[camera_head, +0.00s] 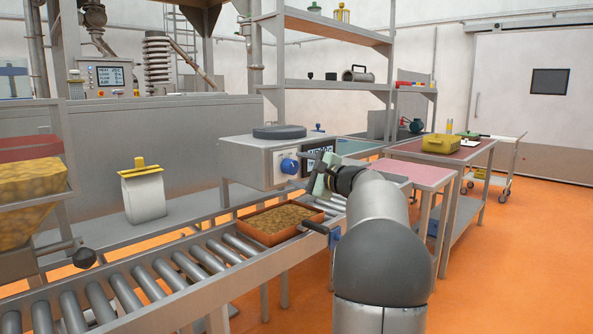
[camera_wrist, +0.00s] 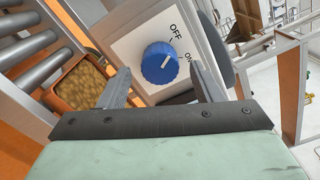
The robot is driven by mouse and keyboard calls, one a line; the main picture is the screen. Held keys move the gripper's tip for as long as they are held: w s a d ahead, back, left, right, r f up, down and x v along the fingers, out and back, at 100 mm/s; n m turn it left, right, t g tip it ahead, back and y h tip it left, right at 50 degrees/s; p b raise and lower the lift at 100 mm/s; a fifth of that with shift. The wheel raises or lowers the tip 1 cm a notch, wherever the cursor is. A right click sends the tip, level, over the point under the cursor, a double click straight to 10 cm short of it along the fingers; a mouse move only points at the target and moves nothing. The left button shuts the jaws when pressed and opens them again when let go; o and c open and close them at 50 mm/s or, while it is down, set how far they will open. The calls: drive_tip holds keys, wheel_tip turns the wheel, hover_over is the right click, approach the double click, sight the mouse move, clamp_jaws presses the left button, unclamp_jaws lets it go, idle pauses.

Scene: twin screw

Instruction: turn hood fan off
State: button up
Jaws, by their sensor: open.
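A blue knob (camera_wrist: 160,63) with a white pointer mark sits on the pale front panel (camera_wrist: 130,45) of a grey box (camera_head: 240,158). In the wrist view, OFF and ON are printed beside the knob. The pointer slants to the picture's upper right, on the side of these labels; I cannot tell exactly which it marks. The knob also shows in the head view (camera_head: 289,166). My gripper (camera_wrist: 160,76) is open, with one finger on each side of the knob in the picture. It holds nothing, and I cannot tell whether either finger touches the knob.
A dark display (camera_head: 318,158) is on the box, just right of the knob. An orange tray of brown pieces (camera_head: 281,222) sits on the roller conveyor (camera_head: 165,270) below.

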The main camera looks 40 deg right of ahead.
drive_tip(key=s+d, duration=0.2)
drive_tip(key=s, duration=1.3)
drive_tip(key=shift+s, duration=0.25)
drive_tip(key=w+a+f+n+g+y+p, duration=0.1)
drive_tip(key=w+a+n+g+p, duration=0.1)
drive_tip(key=a, duration=0.4)
drive_tip(key=w+a+f+n+g+y+p, duration=0.1)
drive_tip(key=w+a+f+g+y+p, duration=0.1)
drive_tip(key=a, duration=0.5)
drive_tip(key=s+a+f+n+g+y+p, duration=0.1)
drive_tip(key=s+a+f+n+g+p, duration=0.2)
drive_tip(key=a, duration=0.6)
drive_tip(key=a+f+n+g+p, duration=0.3)
drive_tip(key=a+g, duration=0.1)
drive_tip(key=a, duration=0.5)
drive_tip(key=s+a+f+n+g+h+p, duration=0.2)
drive_tip(key=s+a+n+g+h+p, duration=0.1)
drive_tip(key=s, duration=0.6)
drive_tip(key=s+a+f+n+g+h+p, duration=0.3)
drive_tip(key=s+a+n+p, duration=0.2)
drive_tip(key=s+n, duration=0.4)
drive_tip(key=shift+a+f+n, duration=0.25)
drive_tip(key=shift+a+n, duration=0.25)
drive_tip(key=shift+a, duration=0.4)
